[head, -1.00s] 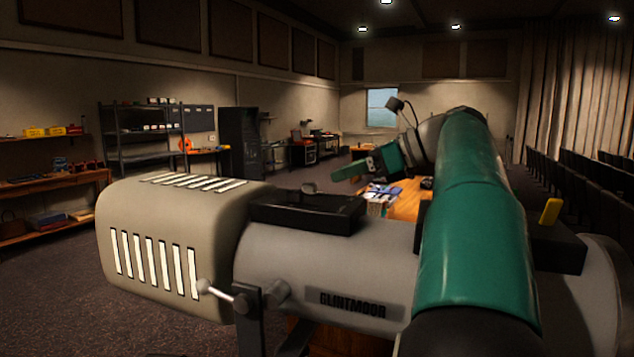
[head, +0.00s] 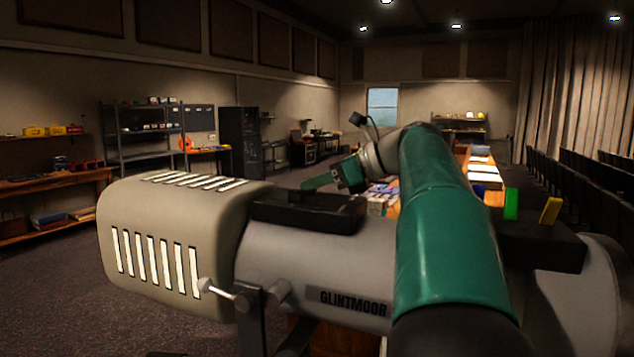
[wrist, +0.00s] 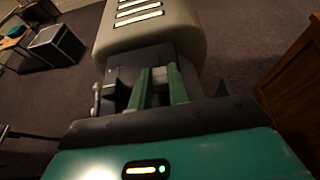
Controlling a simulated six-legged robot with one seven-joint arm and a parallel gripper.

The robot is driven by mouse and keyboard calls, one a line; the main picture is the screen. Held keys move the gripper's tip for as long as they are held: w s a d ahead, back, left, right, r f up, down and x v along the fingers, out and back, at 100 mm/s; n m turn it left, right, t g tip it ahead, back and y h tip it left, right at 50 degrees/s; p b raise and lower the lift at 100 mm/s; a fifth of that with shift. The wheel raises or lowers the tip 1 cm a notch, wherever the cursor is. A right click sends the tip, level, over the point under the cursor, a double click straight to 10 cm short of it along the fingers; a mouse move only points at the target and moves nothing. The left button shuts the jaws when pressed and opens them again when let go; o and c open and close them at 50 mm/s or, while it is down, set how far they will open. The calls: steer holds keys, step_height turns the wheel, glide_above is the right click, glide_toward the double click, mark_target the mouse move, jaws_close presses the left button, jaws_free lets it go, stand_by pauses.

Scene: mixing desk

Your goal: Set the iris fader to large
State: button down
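A large grey lamp body (head: 290,262) marked GLINTMOOR fills the near view, with a pale slotted housing (head: 150,240) at its left end. A dark box (head: 310,212) sits on top of the body. Another dark box (head: 545,245) at the right carries a green lever (head: 511,204) and a yellow lever (head: 550,210). No iris marking is readable. My gripper (head: 308,184) is beyond the left dark box; its green fingers (wrist: 160,90) are apart in the wrist view. A pale piece (wrist: 160,74) shows between them; contact with it cannot be told.
A small side handle (head: 225,291) sticks out from the lamp's near side. Behind the lamp are a wooden desk with papers (head: 482,168), shelves (head: 145,135) at the left and rows of seats (head: 590,185) at the right. A wooden cabinet (wrist: 295,85) is right in the wrist view.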

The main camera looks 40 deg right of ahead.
mark_target(332, 196)
steer(key=shift+s+d, duration=0.35)
steer(key=shift+s, duration=0.35)
steer(key=shift+s+d, duration=0.3)
steer(key=shift+s, duration=0.4)
steer(key=c, duration=1.3)
jaws_free()
steer(key=v, duration=1.3)
steer(key=shift+s+d+r, duration=0.15)
steer(key=shift+s, duration=0.15)
